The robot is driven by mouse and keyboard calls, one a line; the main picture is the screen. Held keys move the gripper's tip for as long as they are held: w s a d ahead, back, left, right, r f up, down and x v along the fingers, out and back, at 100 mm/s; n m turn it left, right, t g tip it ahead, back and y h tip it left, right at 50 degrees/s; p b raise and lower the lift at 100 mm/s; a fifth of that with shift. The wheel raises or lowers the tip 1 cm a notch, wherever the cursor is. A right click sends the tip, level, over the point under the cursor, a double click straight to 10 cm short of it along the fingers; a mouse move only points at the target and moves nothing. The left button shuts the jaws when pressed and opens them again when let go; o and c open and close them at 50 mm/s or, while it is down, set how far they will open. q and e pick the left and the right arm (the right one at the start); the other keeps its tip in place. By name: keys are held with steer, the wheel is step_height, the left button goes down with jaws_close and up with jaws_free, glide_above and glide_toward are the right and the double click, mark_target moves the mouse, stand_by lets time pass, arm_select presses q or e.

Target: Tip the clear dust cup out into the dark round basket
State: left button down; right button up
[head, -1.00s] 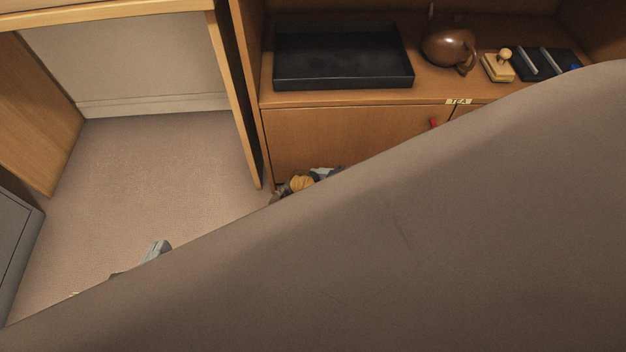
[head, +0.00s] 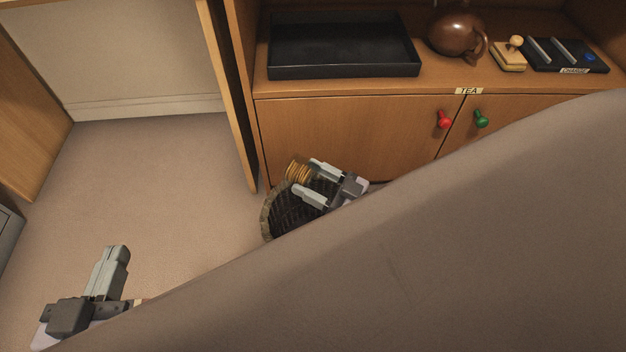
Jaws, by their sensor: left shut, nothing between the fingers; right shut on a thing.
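The dark round basket (head: 267,216) stands on the carpet in front of the cabinet; its lower right part is hidden. My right gripper (head: 304,178) is over the basket's back part, its fingers pointing left. It is shut on a small amber-brown ribbed thing, apparently the clear dust cup (head: 296,171), which looks tilted over or just above the rim. I cannot tell whether anything is falling from it. My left gripper (head: 118,254) is shut and empty above the carpet at the lower left.
A large grey-brown surface (head: 430,260) blocks the lower right. The wooden cabinet (head: 350,135) has red (head: 444,119) and green (head: 481,118) knobs. On it are a black tray (head: 343,70), a brown teapot (head: 456,35) and a charger (head: 570,55). Carpet (head: 160,185) is clear at left.

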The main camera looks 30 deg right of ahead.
steer(key=shift+t+y, duration=0.9)
steer(key=shift+t, duration=0.4)
steer(key=shift+r, duration=0.1)
stand_by(2.0)
